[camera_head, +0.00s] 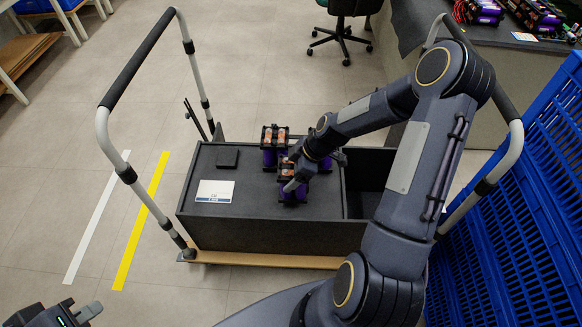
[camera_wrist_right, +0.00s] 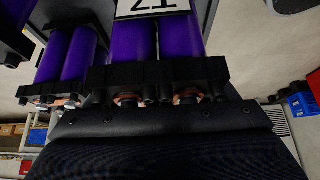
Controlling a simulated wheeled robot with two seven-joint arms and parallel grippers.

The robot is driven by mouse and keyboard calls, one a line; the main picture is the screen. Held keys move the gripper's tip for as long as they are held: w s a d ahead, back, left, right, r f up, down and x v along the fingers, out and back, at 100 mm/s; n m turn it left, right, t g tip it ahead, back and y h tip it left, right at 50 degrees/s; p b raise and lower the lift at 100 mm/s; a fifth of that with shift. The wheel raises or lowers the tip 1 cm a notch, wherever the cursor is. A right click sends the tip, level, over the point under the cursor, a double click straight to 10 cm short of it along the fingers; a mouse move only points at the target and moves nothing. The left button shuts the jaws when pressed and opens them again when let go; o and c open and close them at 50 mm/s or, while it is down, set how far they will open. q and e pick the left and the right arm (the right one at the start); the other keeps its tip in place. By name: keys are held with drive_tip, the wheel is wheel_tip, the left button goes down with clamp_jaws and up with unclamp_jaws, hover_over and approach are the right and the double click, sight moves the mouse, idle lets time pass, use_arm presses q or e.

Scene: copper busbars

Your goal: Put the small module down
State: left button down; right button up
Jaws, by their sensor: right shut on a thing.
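My right gripper (camera_head: 294,181) is shut on a small module (camera_head: 291,196) with purple cells, black end frames and copper parts on top. The module is over the dark top of the cart (camera_head: 250,185), at the near side of the group of modules. I cannot tell whether it touches the surface. In the right wrist view the module's purple cells (camera_wrist_right: 142,42) and black frame fill the upper middle, with a white number label above. My left gripper (camera_head: 75,316) is at the bottom left corner, partly cut off, away from the cart; its jaw state is unclear.
Other purple modules (camera_head: 273,138) stand just behind; one shows at the left of the wrist view (camera_wrist_right: 70,55). A white label card (camera_head: 215,191) and a small black block (camera_head: 228,158) lie on the left. White-and-black rails (camera_head: 140,60) flank the cart. Blue crates (camera_head: 535,190) stand right.

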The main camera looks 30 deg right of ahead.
drive_tip(key=shift+w+f, duration=0.1)
drive_tip(key=shift+f, duration=1.1)
